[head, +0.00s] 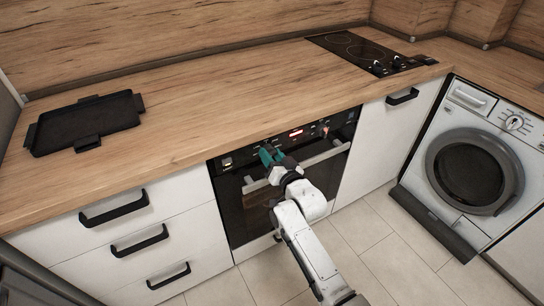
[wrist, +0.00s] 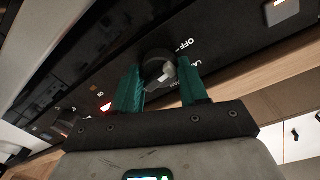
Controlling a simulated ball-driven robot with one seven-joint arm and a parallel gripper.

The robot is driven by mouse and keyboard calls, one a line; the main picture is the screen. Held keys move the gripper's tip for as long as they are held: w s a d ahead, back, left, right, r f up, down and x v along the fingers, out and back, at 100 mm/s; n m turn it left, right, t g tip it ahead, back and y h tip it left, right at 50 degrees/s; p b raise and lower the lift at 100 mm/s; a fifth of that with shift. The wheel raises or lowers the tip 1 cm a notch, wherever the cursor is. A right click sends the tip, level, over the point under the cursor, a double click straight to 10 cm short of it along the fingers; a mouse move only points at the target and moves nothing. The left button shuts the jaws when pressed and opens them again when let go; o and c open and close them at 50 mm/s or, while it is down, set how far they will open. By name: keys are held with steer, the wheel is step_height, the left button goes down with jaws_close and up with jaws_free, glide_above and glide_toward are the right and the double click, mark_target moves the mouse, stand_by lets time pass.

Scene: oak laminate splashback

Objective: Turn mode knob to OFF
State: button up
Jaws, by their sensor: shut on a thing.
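The oven's black control panel (head: 312,131) is under the worktop. My gripper (head: 270,153), with teal fingers, reaches its left-middle part. In the wrist view, a round dark knob (wrist: 156,66) with a pale mark sits between the two fingers of my gripper (wrist: 159,64), which is shut on it. An "OFF" label (wrist: 183,44) is printed at the knob's upper right, with other lettering below it. The fingers partly cover the knob and its lettering. I cannot tell for sure which label the knob points to. In the head view, my gripper hides the knob.
The oven door handle (head: 318,157) runs just below the panel. The wooden worktop (head: 210,95) overhangs above it. A black tray (head: 90,122), a hob (head: 362,51) and a washing machine (head: 470,165) stand around. The floor in front of the oven is clear.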

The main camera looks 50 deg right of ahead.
steer(key=shift+f, duration=0.1)
stand_by(0.3)
steer(key=o, duration=1)
steer(key=shift+o, duration=0.2)
steer(key=shift+s+a, duration=0.1)
steer(key=b+v, duration=0.5)
steer(key=v, duration=0.5)
steer(key=shift+s, duration=0.25)
